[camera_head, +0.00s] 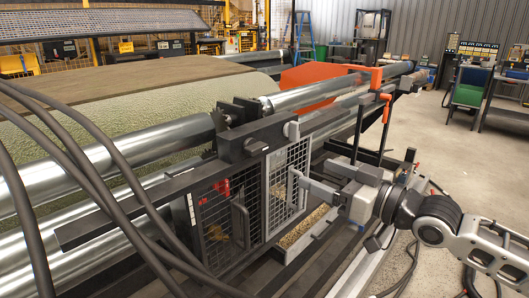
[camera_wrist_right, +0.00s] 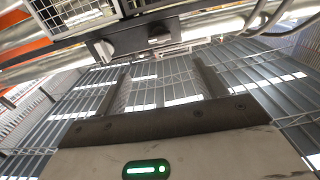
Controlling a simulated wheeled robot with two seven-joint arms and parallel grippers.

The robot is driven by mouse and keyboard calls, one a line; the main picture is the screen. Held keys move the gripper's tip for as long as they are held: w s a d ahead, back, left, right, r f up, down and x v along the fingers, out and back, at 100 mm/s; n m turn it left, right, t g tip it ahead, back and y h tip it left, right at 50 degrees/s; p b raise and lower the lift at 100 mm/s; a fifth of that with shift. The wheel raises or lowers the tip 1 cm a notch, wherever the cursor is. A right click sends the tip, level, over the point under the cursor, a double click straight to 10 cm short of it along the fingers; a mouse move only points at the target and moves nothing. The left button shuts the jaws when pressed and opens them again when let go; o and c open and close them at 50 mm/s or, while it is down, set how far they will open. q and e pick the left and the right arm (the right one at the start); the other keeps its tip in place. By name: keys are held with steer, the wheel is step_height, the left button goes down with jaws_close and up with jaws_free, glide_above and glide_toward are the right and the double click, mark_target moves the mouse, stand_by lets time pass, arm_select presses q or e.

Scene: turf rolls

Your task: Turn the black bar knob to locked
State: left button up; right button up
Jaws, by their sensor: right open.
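A dark bar knob (camera_head: 256,147) sits on the dark box at the upper part of the black frame, above the mesh doors. Its exact angle and any lock marking are too small to read. A paler knob (camera_head: 291,130) is just to its right on the same beam. My right gripper (camera_head: 306,184) is open and empty in front of the right mesh door, below and to the right of the knobs. In the right wrist view its two fingers stand apart (camera_wrist_right: 161,70), with the knob box (camera_wrist_right: 125,40) beyond them. My left gripper is not in view.
A mesh door (camera_head: 240,215) with a handle and a second mesh door (camera_head: 288,178) hang under the beam. A shallow tray of grain-like material (camera_head: 303,228) lies below. Steel rollers (camera_head: 150,140) run behind the beam. Dark cables cross the left foreground. Open floor lies at the right.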

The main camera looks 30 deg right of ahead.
mark_target(261, 150)
steer(key=p+x, duration=0.1)
steer(key=x, duration=1.4)
steer(key=shift+w+a+f+p, duration=0.1)
steer(key=shift+w+a+p, duration=0.1)
steer(key=shift+w+p, duration=0.15)
steer(key=shift+s, duration=0.1)
steer(key=c, duration=1)
